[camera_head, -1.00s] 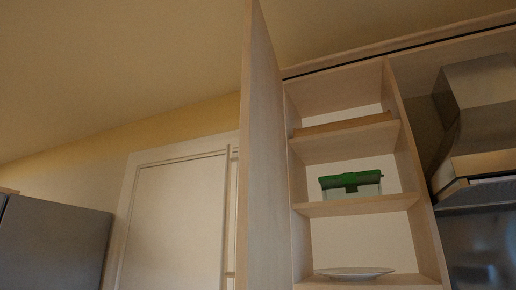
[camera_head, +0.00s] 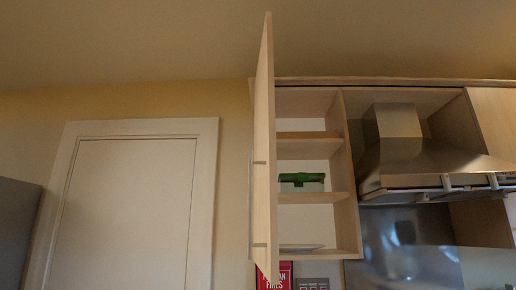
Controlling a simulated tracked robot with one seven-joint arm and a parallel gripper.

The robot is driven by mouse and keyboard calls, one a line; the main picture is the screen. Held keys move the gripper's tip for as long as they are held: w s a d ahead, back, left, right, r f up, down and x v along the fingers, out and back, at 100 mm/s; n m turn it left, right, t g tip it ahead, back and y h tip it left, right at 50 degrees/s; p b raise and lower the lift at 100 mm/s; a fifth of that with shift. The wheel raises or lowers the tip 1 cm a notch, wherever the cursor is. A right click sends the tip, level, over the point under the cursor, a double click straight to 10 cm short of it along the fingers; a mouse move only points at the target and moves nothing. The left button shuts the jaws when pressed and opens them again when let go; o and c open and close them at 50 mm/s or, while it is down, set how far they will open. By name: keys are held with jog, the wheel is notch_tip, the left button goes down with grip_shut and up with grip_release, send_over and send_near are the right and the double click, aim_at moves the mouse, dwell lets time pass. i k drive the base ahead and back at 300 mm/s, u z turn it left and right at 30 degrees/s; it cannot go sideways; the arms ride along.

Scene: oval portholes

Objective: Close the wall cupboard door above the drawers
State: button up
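The wall cupboard (camera_head: 347,215) stands open in the head view, right of centre, with its shelves showing. Its pale wood door (camera_head: 264,150) is swung wide out from the cupboard's left side and is seen nearly edge-on. A long bar handle (camera_head: 251,205) runs down the door's left face. Inside, a clear box with a green lid (camera_head: 302,181) sits on a middle shelf, and a white plate (camera_head: 300,247) lies on the bottom shelf. The drawers are not in view. My gripper is not in view.
A steel range hood (camera_head: 405,150) hangs right of the cupboard. A closed white room door (camera_head: 125,205) is at left, with a grey appliance (camera_head: 15,225) at the far left edge. A red sign (camera_head: 275,277) is below the cupboard.

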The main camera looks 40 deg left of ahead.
aim_at(266, 230)
jog(key=z, duration=1.65)
jog(key=i, duration=0.1)
jog(key=u, duration=3.7)
jog(key=i, duration=1)
jog(key=z, duration=0.1)
jog(key=k, duration=1.3)
jog(key=u, duration=0.15)
jog(key=i, duration=0.35)
jog(key=u, duration=0.3)
